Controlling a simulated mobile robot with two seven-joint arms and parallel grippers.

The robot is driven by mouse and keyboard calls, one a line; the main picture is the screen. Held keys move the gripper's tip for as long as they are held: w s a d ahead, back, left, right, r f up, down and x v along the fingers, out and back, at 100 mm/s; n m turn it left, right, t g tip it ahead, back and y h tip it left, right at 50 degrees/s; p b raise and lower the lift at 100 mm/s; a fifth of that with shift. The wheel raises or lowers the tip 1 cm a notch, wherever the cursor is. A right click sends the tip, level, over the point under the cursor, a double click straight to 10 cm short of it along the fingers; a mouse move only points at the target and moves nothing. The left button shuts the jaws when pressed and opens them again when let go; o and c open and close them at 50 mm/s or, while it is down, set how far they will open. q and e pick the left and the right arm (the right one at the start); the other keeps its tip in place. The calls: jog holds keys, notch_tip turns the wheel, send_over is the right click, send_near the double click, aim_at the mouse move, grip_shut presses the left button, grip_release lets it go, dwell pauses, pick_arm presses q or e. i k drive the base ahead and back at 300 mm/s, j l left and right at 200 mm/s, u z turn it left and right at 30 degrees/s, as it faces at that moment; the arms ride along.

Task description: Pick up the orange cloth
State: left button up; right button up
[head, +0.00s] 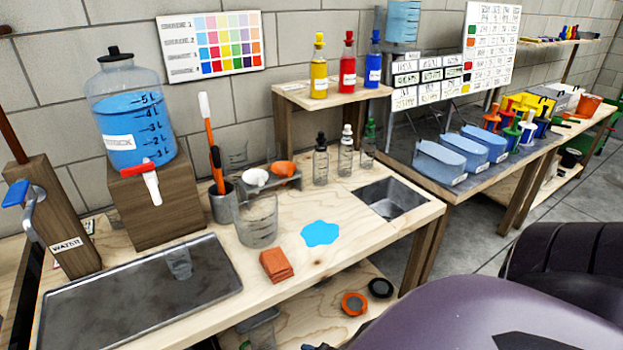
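The orange cloth (276,265) is a small folded stack of orange-brown fabric. In the head view it lies on the light wooden bench top (345,258), close to the front edge, with nothing on top of it. Just behind it stands a clear beaker (258,220), and to its right is a flat blue puddle (320,233). Neither of my grippers can be made out. A dark purple-grey part of mine fills the lower right, well apart from the cloth.
A metal sink tray (140,325) lies left of the cloth. A cup (222,205) holding brushes and a large blue-filled jug (133,115) stand behind. Rings and a container sit on the lower shelf (300,312).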

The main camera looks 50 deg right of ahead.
aim_at(274, 262)
jog(key=z, duration=1.2)
